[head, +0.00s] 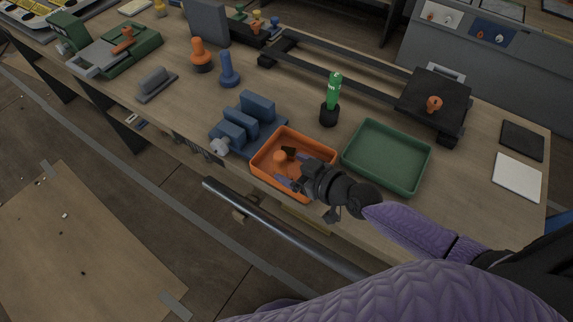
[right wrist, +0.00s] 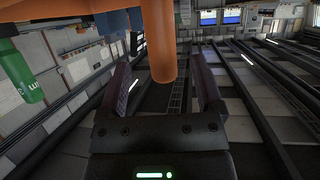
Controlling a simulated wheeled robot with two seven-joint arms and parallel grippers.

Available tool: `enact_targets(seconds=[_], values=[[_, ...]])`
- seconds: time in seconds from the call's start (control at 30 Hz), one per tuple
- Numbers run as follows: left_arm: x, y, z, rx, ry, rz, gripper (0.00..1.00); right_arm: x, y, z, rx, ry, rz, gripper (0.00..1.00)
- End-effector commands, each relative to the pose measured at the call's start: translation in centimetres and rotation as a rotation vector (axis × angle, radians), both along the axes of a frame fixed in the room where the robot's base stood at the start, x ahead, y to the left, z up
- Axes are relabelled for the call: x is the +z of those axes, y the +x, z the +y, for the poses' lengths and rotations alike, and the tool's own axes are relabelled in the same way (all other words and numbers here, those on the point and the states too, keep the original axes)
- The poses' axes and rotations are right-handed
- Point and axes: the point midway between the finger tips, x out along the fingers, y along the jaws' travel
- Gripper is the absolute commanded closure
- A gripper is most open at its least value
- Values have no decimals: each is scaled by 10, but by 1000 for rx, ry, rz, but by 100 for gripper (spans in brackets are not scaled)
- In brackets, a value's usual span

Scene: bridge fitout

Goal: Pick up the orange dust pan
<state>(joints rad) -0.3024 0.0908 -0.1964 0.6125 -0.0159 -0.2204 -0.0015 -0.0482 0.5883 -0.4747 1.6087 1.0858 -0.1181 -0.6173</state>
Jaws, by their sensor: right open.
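The orange dust pan (head: 321,154) looks like a shallow orange tray with raised walls, at the front edge of the workbench in the head view. A rounded orange piece (head: 280,156) shows inside it. My right gripper (head: 286,168) reaches over the pan from the right and covers part of it. In the right wrist view, my right gripper (right wrist: 167,82) is open, its two fingers spread. A thick orange cylinder, seemingly a handle (right wrist: 162,45), hangs into the upper space between the fingers; I cannot tell whether it touches them. My left gripper is not in view.
A green tray (head: 425,170) stands just right of the pan. A green bottle (head: 333,90) stands behind it and a blue slotted block (head: 240,125) to its left. A grey rail (head: 270,222) runs along the bench front.

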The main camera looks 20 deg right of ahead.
Motion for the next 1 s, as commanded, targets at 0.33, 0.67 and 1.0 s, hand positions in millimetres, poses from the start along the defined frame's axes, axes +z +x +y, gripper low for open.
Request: enact_targets(seconds=[0.33, 0.67, 1.0], values=[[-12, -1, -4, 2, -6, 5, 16, -18, 35, 21, 1, 0, 1, 16], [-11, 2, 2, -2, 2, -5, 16, -18, 34, 21, 1, 0, 1, 60], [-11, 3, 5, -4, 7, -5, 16, -18, 34, 21, 1, 0, 1, 100]])
